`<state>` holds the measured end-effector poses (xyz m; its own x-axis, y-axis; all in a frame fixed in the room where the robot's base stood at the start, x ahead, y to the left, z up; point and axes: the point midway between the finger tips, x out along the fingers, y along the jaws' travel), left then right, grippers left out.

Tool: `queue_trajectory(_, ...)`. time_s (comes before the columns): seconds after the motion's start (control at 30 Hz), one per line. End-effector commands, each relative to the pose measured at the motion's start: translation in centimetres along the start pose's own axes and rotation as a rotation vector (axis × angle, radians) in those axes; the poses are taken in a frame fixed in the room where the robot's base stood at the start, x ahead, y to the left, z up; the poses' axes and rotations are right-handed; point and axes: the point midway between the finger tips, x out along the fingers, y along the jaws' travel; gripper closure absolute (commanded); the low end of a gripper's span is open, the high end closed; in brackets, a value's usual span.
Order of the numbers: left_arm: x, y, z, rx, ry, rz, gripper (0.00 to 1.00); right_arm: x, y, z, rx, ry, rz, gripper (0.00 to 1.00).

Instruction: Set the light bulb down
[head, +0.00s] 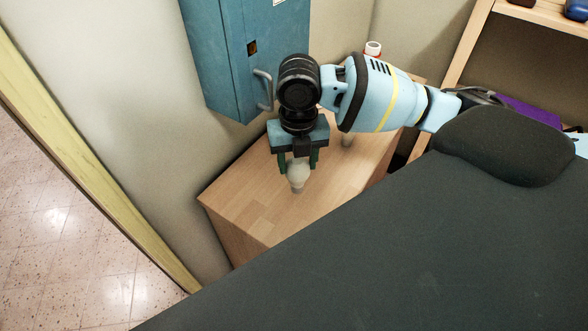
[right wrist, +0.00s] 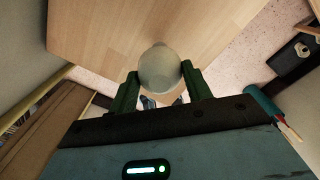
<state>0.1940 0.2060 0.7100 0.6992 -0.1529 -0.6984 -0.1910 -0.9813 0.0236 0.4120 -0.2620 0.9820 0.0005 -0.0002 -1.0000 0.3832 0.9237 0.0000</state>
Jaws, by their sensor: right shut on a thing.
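The light bulb (head: 298,174) is a whitish globe with a narrower end pointing down in the head view. My right gripper (head: 298,160) is shut on it, and the bulb sits between the two green fingers. In the right wrist view the bulb's round globe (right wrist: 159,69) shows between the fingers of my right gripper (right wrist: 161,82). The bulb is over the light wooden top of a cabinet (head: 340,195). I cannot tell whether its lower end touches the wood. My left gripper is out of view.
A blue wall box (head: 225,60) with a handle hangs just behind my right gripper. A pale item (head: 348,139) and a red and white container (head: 373,49) stand toward the back of the cabinet. Wooden shelves (head: 545,14) are at the right. The cabinet's front left top is clear.

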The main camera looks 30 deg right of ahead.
Motion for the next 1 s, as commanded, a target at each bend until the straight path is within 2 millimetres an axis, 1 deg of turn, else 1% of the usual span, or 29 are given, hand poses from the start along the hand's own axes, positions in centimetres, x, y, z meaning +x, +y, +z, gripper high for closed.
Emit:
queue_trajectory(0.17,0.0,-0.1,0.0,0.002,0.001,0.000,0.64,0.2,1.0,0.3,-0.001,0.000,0.000,0.88)
queue_trajectory(0.3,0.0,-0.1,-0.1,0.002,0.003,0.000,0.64,2.4,0.8,0.2,0.000,0.001,-0.002,0.88)
queue_trajectory(0.4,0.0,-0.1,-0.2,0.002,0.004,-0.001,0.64,3.4,0.8,0.3,0.001,-0.001,0.000,0.88)
queue_trajectory(0.8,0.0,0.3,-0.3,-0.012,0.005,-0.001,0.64,3.9,0.8,0.3,0.000,-0.002,0.000,0.88)
queue_trajectory(0.83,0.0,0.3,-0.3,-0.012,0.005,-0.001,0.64,4.0,0.8,0.3,0.000,-0.002,0.000,0.50)
queue_trajectory(1.0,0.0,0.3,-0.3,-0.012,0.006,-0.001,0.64,3.9,0.8,0.3,-0.001,-0.002,0.000,0.29)
